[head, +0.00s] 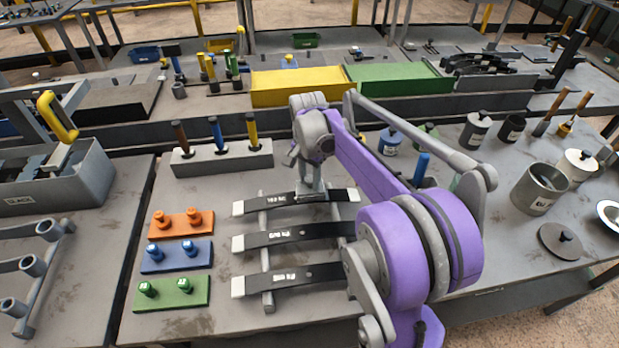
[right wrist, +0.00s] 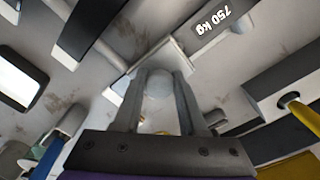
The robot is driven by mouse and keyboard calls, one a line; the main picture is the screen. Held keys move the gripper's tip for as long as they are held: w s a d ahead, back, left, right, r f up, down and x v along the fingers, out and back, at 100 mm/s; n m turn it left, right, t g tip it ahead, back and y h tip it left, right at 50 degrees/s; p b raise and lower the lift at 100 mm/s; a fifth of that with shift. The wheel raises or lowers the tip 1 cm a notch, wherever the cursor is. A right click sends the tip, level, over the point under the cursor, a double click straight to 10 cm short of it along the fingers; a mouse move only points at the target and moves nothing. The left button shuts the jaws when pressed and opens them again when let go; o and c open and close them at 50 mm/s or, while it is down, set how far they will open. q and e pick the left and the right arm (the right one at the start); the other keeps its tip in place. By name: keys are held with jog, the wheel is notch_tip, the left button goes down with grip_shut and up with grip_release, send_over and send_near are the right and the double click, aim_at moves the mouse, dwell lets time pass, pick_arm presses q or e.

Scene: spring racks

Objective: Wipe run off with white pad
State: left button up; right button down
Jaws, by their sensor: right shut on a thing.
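Three black leaf springs with white ends lie across a grey rack: the far one (head: 341,195), the middle one (head: 318,231) and the near one (head: 320,273). Each bears small white writing. In the right wrist view, writing on a dark spring (right wrist: 215,32) reads "750 kg". My right gripper (head: 312,186) is over the far spring, right of its writing. It is shut on the pale knob (right wrist: 159,84) of the white pad (right wrist: 181,58). The pad seems to lie at the spring's top; exact contact is unclear. My left gripper is out of view.
Orange (head: 181,224), blue (head: 176,256) and green (head: 172,292) blocks with pegs stand left of the springs. A grey holder (head: 221,159) with upright handled tools stands behind. Pots and a lid (head: 561,241) are at right. My arm hides part of the table.

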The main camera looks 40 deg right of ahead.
aim_at(321, 185)
jog(key=shift+f, duration=0.5)
